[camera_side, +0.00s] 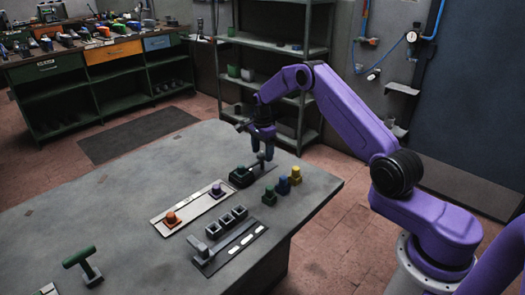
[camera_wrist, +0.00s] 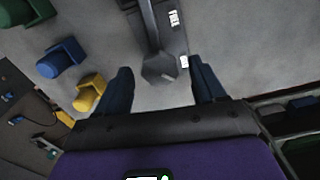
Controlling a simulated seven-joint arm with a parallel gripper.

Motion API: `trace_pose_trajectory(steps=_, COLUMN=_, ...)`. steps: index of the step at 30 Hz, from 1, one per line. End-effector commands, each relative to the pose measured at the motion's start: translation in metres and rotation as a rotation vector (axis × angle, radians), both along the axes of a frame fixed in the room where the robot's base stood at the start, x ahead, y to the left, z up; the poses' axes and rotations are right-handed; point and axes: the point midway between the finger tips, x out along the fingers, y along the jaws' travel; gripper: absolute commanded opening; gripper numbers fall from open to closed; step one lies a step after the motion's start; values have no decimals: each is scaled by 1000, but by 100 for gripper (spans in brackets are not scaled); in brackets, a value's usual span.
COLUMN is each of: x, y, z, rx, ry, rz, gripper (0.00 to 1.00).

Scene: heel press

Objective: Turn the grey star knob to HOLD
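In the wrist view, a grey handle (camera_wrist: 160,66) with a faceted end stands between my fingers. It rises from a dark plate (camera_wrist: 172,42) with white labels, one of which seems to read FREE; I cannot make out HOLD. I cannot tell the knob's star shape or its pointing direction. My gripper (camera_wrist: 162,84) is open, with a finger on each side and visible gaps to the handle. In the side view, my gripper (camera_side: 262,157) points down over the far end of the table, close to the dark plate (camera_side: 251,176), and hides most of the handle.
Green (camera_side: 269,197), blue (camera_side: 283,187) and yellow (camera_side: 295,176) blocks stand close by. A green knob (camera_side: 241,171) is beside my gripper. Purple (camera_side: 217,189) and orange (camera_side: 171,219) knobs sit on a pale strip. A green T-handle (camera_side: 80,258) is at the near left.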

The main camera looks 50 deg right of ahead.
Motion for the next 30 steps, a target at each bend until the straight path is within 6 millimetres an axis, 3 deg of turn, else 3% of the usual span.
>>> trace_pose_trajectory(steps=11, x=0, y=0, z=9, rx=-1, ry=-2, rz=1, gripper=69)
trace_pose_trajectory(steps=30, x=1, y=0, z=136, rx=-2, ry=-4, rz=1, gripper=69)
